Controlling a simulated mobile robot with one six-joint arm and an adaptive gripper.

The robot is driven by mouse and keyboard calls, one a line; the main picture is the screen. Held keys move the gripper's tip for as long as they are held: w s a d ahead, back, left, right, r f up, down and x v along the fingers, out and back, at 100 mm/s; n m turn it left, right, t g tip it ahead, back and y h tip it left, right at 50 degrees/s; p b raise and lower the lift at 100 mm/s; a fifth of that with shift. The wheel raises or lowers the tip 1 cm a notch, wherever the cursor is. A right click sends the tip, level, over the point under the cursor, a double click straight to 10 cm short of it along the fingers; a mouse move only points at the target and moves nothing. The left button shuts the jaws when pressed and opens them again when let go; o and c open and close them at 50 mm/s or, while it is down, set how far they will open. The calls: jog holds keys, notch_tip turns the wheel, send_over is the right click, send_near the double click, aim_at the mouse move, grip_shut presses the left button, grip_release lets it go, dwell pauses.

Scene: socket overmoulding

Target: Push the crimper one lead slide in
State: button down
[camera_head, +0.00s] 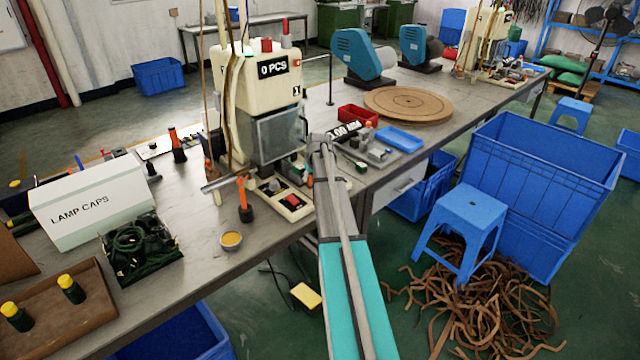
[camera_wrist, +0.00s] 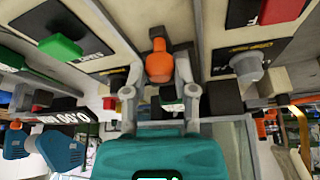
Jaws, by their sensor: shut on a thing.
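In the wrist view my gripper (camera_wrist: 159,68) has its two grey fingers closed in on either side of an orange knob (camera_wrist: 158,60), which looks like the handle of the crimper's lead slide. The knob stands in a slot between pale machine panels. Dark blocks show between the fingers, nearer the palm. In the head view my gripper (camera_head: 320,143) reaches low beside the beige machine, left of a small grey unit (camera_head: 378,154) with a 0.00 mm display (camera_head: 343,132). My gripper and arm hide the knob there.
A beige machine (camera_head: 265,95) marked 0 PCS stands just behind and left of my gripper. A red tray (camera_head: 357,116), a blue tray (camera_head: 400,139) and a round wooden board (camera_head: 408,102) lie to the right. A green button (camera_wrist: 60,47) is close in the wrist view.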

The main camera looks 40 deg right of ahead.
jog(key=shift+w+a, duration=0.15)
jog(key=shift+w, duration=0.95)
jog(key=shift+c, duration=2.1)
grip_release()
jog(key=shift+w, duration=0.1)
jog(key=shift+s, duration=0.25)
